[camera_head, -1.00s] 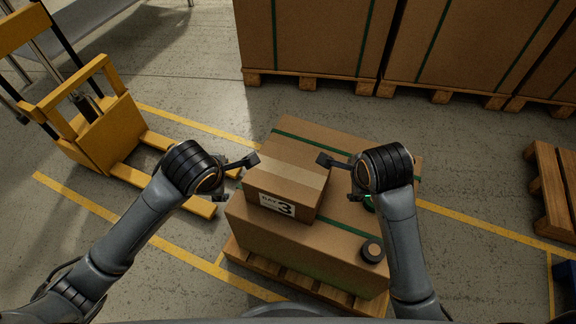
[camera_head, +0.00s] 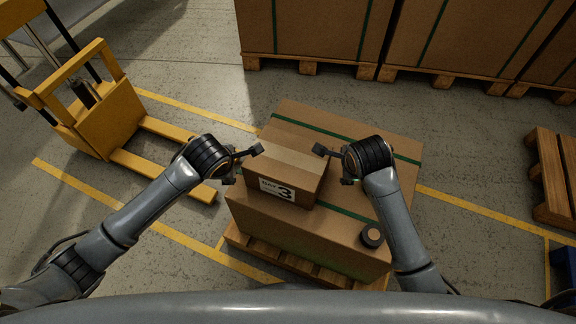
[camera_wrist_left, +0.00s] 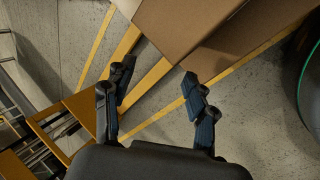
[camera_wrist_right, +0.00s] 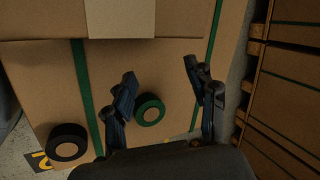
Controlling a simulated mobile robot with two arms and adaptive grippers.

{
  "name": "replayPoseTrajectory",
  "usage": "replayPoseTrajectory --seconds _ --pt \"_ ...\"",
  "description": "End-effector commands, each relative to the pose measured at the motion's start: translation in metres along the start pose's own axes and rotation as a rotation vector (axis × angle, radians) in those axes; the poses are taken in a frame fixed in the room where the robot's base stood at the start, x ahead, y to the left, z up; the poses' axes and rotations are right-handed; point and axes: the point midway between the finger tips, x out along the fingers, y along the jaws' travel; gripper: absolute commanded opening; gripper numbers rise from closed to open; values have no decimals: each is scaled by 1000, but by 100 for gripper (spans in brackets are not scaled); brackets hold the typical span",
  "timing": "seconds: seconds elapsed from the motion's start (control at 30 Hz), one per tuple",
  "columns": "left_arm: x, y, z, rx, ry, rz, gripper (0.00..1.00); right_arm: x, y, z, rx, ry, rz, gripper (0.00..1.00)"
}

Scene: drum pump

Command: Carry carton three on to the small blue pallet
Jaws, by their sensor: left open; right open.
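Carton three (camera_head: 287,162) is a small brown box with a pale tape strip and a label with a 3. It sits upright on a larger green-strapped carton (camera_head: 295,227). My left gripper (camera_head: 244,164) is open at its left side, and my right gripper (camera_head: 334,166) is open at its right side. Neither holds anything. The left wrist view shows the open left fingers (camera_wrist_left: 157,78); the right wrist view shows the open right fingers (camera_wrist_right: 160,72) below carton three (camera_wrist_right: 120,18). A blue piece (camera_head: 564,270) at the right edge may be the small blue pallet; most is out of view.
The larger carton stands on a wooden pallet (camera_head: 310,272). A black roll (camera_head: 372,236) and a green roll (camera_wrist_right: 150,110) lie on it. A yellow pallet truck (camera_head: 100,115) stands left, large cartons (camera_head: 315,30) behind, a wooden pallet (camera_head: 550,180) right. Floor is free between.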

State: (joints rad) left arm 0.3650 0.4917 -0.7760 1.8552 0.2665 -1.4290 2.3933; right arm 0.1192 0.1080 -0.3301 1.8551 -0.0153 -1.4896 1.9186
Motion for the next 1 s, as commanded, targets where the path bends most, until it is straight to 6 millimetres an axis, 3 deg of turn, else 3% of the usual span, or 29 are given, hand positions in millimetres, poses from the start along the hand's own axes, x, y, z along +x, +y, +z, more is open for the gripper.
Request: replayPoseTrajectory --seconds 0.1,0.3,0.5,1.0 --pt "23 0 0 0 2 -1 57 23 0 -1 -2 3 1 57" --pt "50 1 0 1 0 0 57 50 -1 0 -1 1 -1 57" --pt "48 0 15 1 -1 1 57 48 0 14 -1 0 -1 57" --pt "48 0 22 1 -2 1 57 48 0 22 0 -3 0 57"
